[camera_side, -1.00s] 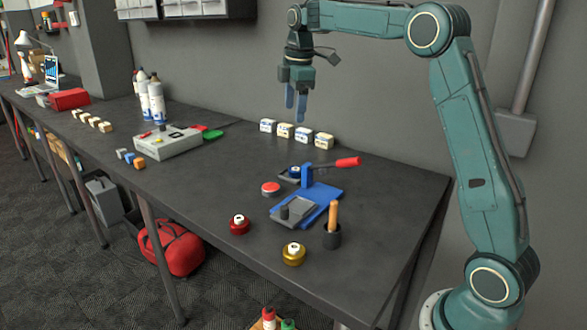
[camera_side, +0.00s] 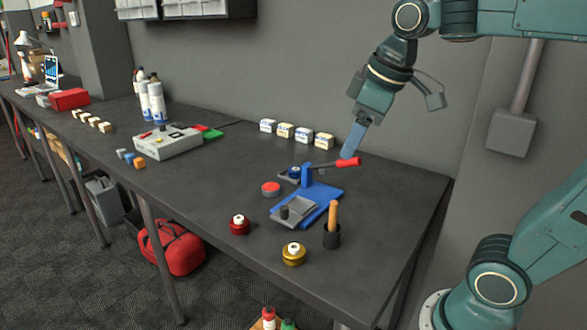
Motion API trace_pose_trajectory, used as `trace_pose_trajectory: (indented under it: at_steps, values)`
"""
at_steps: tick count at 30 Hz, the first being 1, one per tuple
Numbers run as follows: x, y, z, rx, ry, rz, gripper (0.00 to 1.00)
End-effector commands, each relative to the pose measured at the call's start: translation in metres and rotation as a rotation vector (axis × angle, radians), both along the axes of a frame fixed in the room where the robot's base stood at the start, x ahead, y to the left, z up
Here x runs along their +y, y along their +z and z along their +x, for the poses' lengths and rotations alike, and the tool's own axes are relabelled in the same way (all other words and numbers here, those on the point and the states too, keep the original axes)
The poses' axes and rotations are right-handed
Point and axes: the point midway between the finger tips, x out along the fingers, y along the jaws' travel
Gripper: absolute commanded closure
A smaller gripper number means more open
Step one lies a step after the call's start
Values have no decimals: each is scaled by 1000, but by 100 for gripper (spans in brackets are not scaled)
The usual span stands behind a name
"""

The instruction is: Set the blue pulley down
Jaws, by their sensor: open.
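The small blue pulley (camera_side: 295,171) sits on a dark base plate at the left rear of the blue fixture (camera_side: 322,195), with its pale centre showing. It is partly hidden by the fixture's upright. My gripper (camera_side: 349,151) is open and holds nothing that I can see. Its blue fingers point down and slightly left, by the red lever handle (camera_side: 349,162), right of the pulley. I cannot tell whether the fingers touch the handle.
A red pulley (camera_side: 239,225) and a gold pulley (camera_side: 293,254) stand near the front edge. A cup with a wooden-handled tool (camera_side: 332,236) stands right of them. A red button (camera_side: 270,188) lies left of the fixture. Several small boxes (camera_side: 285,130) line the wall. The bench's right end is clear.

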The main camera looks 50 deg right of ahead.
Motion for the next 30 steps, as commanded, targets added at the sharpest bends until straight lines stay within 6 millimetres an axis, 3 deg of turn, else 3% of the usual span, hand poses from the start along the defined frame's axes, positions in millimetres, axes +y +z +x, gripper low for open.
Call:
trace_pose_trajectory:
  at_steps: [6,12,18,30]
  values:
    - [15,-28,-53,-61,-125,71,34]
    - [22,-52,-84,-99,-215,129,34]
    - [24,-63,-95,-113,-252,154,34]
    - [24,-64,-96,-113,-255,155,34]
